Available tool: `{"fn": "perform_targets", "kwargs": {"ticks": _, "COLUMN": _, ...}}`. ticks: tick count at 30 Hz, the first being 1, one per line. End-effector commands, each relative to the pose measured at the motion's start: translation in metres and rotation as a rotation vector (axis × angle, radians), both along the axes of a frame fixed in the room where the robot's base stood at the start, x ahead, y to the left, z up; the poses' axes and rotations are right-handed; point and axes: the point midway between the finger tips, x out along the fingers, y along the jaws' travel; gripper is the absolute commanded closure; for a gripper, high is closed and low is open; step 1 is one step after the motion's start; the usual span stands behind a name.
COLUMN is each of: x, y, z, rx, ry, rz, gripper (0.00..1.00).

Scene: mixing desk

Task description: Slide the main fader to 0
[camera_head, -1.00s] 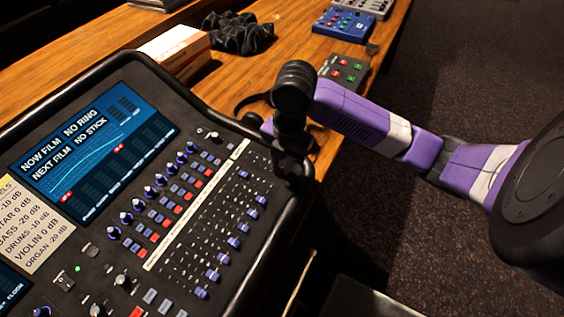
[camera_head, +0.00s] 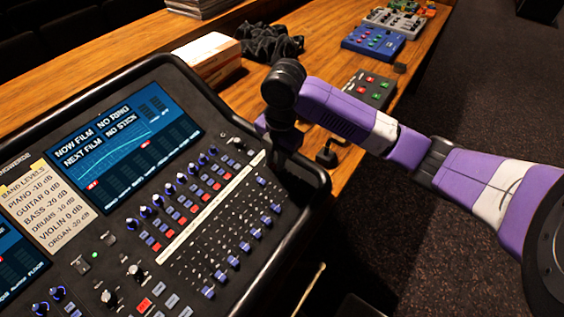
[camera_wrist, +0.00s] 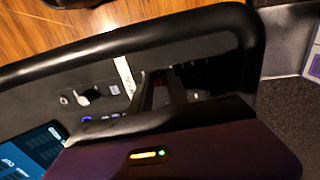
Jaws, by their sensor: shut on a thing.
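The mixing desk (camera_head: 330,187) is a black console with a row of blue-capped channel faders (camera_head: 261,181). My gripper (camera_head: 284,152) is low over the desk's far right corner, beyond the end of that row. In the wrist view, my gripper (camera_wrist: 160,76) has its two dark fingers close together, pointing down at the panel. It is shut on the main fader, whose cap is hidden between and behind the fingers. The fader's exact position on its scale cannot be read.
Blue knobs (camera_head: 168,174) and red and white buttons lie left of the faders. A taped label sheet (camera_head: 62,211) sits by the screen (camera_head: 120,140). A white box (camera_head: 208,58), a dark cloth (camera_head: 262,42) and a blue pedal (camera_head: 373,42) lie on the wooden table behind.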

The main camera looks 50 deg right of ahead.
Motion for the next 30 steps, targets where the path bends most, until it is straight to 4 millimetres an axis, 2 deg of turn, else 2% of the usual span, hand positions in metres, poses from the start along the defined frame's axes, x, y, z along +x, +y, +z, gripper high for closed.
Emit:
{"fn": "perform_targets", "kwargs": {"ticks": 6, "x": 0.0, "y": -0.002, "z": 0.001, "rx": -0.003, "ry": -0.001, "rz": -0.002, "gripper": 1.0}}
{"fn": "perform_targets", "kwargs": {"ticks": 7, "x": 0.0, "y": -0.002, "z": 0.001, "rx": -0.003, "ry": -0.001, "rz": -0.002, "gripper": 0.73}}
{"fn": "perform_targets", "kwargs": {"ticks": 9, "x": 0.0, "y": -0.002, "z": 0.001, "rx": -0.003, "ry": -0.001, "rz": -0.002, "gripper": 0.6}}
{"fn": "perform_targets", "kwargs": {"ticks": 10, "x": 0.0, "y": -0.001, "z": 0.001, "rx": -0.003, "ry": -0.001, "rz": -0.002, "gripper": 0.56}}
{"fn": "perform_targets", "kwargs": {"ticks": 20, "x": 0.0, "y": -0.001, "z": 0.002, "rx": -0.001, "ry": -0.001, "rz": -0.001, "gripper": 0.56}}
{"fn": "perform_targets", "kwargs": {"ticks": 23, "x": -0.001, "y": -0.001, "z": 0.01, "rx": -0.002, "ry": -0.003, "rz": -0.002, "gripper": 0.56}}
{"fn": "perform_targets", "kwargs": {"ticks": 30, "x": -0.005, "y": -0.001, "z": 0.048, "rx": -0.003, "ry": -0.003, "rz": 0.0, "gripper": 0.56}}
